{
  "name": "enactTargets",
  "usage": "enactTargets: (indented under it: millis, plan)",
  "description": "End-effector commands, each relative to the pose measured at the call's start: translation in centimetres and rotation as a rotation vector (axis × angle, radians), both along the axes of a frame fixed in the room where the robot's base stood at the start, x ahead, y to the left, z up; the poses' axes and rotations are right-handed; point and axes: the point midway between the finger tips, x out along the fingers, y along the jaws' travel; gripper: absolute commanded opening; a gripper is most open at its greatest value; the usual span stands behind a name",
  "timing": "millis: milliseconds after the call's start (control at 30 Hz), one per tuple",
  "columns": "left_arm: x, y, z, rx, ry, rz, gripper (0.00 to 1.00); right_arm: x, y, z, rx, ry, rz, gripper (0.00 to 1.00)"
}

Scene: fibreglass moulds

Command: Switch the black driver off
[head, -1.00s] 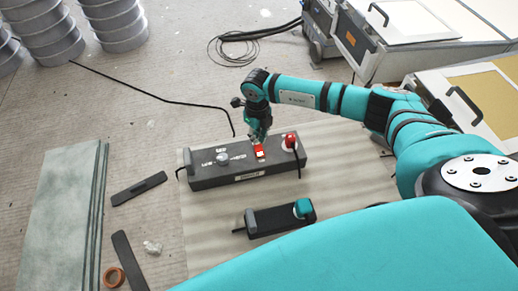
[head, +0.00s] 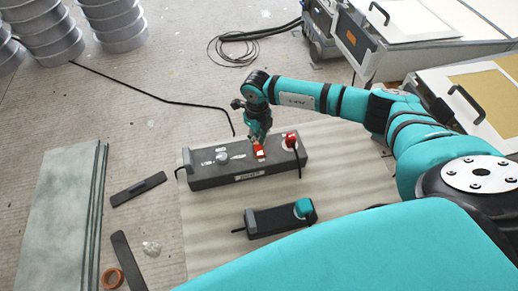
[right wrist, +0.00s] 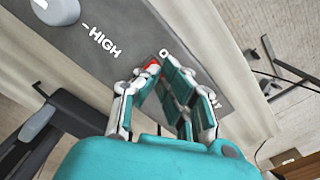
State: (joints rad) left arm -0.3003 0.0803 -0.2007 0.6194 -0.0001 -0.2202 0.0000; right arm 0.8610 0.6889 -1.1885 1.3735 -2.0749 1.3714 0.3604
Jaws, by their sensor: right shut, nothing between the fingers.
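The black driver (head: 215,179) is a long dark box lying on a pale mat, with a silver knob (head: 222,158) and white lettering on top. It also shows in the right wrist view (right wrist: 100,70). A red rocker switch (head: 259,152) sits right of the knob, and a red plug (head: 291,139) with a black cable is near the right end. My right gripper (head: 259,138) is shut and empty, its fingertips at the switch. In the right wrist view, the fingers (right wrist: 158,68) cover most of the switch (right wrist: 152,64). Contact cannot be told. My left gripper is not in view.
Black flat bars (head: 138,189), an orange ring (head: 112,278) and greenish panels (head: 60,215) lie left. Cases (head: 400,35) stand at the back right.

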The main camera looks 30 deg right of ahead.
Motion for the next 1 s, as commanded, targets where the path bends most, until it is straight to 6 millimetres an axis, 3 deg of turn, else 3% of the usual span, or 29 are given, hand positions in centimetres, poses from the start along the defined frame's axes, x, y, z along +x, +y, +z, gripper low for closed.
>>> enactTargets:
  millis: [800,1000]
  plan:
    - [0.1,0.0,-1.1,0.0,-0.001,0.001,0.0,0.0,0.0,-1.3,0.0,0.001,0.0,0.0]
    - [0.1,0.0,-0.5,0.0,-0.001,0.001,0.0,0.0,0.0,-0.7,0.0,0.0,0.0,0.0]
